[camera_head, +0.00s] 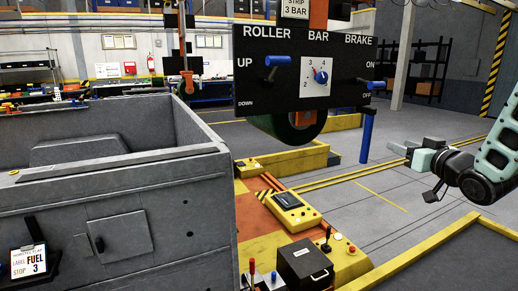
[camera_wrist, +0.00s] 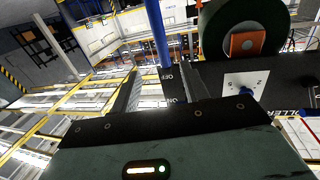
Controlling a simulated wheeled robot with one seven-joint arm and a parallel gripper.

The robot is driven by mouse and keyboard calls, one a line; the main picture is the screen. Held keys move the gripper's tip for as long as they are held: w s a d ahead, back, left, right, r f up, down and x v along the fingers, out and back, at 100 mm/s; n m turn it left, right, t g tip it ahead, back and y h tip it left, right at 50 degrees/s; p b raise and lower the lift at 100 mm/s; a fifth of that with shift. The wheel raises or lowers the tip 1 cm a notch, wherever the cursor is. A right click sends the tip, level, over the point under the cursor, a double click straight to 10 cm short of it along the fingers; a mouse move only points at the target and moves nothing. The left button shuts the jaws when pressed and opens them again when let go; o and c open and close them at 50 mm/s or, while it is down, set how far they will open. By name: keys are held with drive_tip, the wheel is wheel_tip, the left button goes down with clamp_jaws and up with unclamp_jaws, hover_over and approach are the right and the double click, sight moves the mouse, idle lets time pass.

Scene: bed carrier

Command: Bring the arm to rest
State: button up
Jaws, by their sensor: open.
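My arm reaches in from the right edge in the head view, with my gripper (camera_head: 405,153) held in the air to the right of the black control panel (camera_head: 345,45). The jaws point left and hold nothing that I can see. In the wrist view my gripper (camera_wrist: 164,85) shows two fingers spread apart, with the panel (camera_wrist: 290,90) beyond and to the right of them. The panel carries a ROLLER lever (camera_head: 276,67), a BAR dial (camera_head: 320,77) and a BRAKE lever (camera_head: 371,85). My gripper appears clear of the panel.
A blue post (camera_head: 366,138) stands below the panel's right end. A large grey bin (camera_head: 110,205) with a fuel label (camera_head: 28,262) fills the left. A yellow console (camera_head: 288,208) and black box (camera_head: 305,262) sit low in the middle. Open floor (camera_head: 400,190) lies to the right.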

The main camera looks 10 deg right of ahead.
drive_tip(key=a+f+g, duration=0.3)
drive_tip(key=a+g, duration=0.1)
drive_tip(key=a, duration=0.8)
drive_tip(key=s+a+f+n+g+p, duration=0.1)
drive_tip(key=s+a+f+g, duration=0.15)
drive_tip(key=s+a, duration=0.3)
drive_tip(key=s+a+f+n+g+p, duration=0.1)
drive_tip(key=s+a+f+g, duration=0.15)
drive_tip(key=s+a, duration=0.35)
drive_tip(key=s+a+n+g, duration=0.2)
drive_tip(key=s+a+g, duration=0.2)
drive_tip(key=s, duration=0.7)
drive_tip(key=s+a+f+n+g+h, duration=0.1)
drive_tip(key=s+a+n+g, duration=0.1)
drive_tip(key=s, duration=1)
drive_tip(key=a+g, duration=0.1)
drive_tip(key=g, duration=0.1)
drive_tip(key=shift+a+f+g+p, duration=0.3)
drive_tip(key=shift+a+g+p, duration=0.05)
drive_tip(key=shift+a+g, duration=0.05)
